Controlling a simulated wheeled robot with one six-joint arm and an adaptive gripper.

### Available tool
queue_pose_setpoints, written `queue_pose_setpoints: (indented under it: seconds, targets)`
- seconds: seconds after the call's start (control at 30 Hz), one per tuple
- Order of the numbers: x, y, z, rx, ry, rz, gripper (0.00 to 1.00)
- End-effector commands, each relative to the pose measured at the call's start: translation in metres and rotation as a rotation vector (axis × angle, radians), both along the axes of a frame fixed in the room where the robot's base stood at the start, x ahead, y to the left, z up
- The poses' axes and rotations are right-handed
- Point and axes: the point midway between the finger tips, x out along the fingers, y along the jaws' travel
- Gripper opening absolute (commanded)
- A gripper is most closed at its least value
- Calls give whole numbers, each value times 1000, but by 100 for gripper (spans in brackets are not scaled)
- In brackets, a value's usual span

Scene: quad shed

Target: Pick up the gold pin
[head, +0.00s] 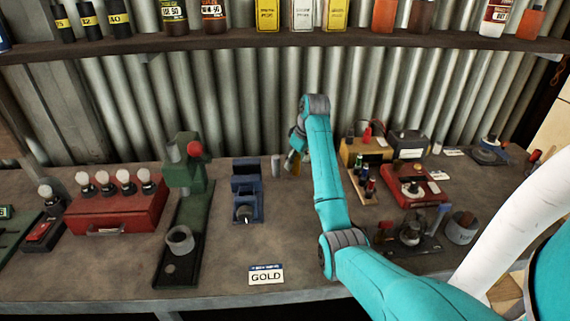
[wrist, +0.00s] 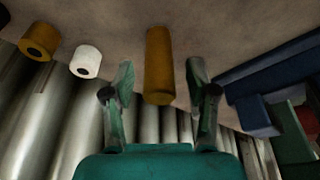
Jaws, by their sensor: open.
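The gold pin (wrist: 159,62) is an upright-looking, plain dull-gold cylinder in the wrist view, with its end toward the camera. My gripper (wrist: 161,78) is open, its two green fingers on either side of the pin with a gap at each side. Nothing is gripped. In the head view my gripper (head: 297,150) is low over the back of the bench, right of the blue vise, and the arm hides most of what is there. A card reading GOLD (head: 265,274) lies at the bench's front edge.
A white cylinder (wrist: 86,61) and a brownish-gold one (wrist: 38,42) are to the left in the wrist view. The bench (head: 290,225) is clear in front.

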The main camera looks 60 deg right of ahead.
Motion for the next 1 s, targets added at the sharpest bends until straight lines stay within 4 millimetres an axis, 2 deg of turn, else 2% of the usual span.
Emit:
queue_pose_setpoints:
  seconds: [0.07, 0.27, 0.37, 0.5, 0.53, 0.87, 1.0]
  targets:
    - [-5, -3, -6, 0, 0, -2, 57]
    - [-5, -3, -7, -1, -1, -1, 57]
    - [-5, -3, -7, -1, -1, -1, 37]
    - [-5, -3, -7, -1, -1, -1, 2]
    - [-5, -3, -7, -1, -1, -1, 0]
    - [-4, -2, -5, -2, -2, -1, 0]
    - [5, 1, 9, -3, -3, 1, 0]
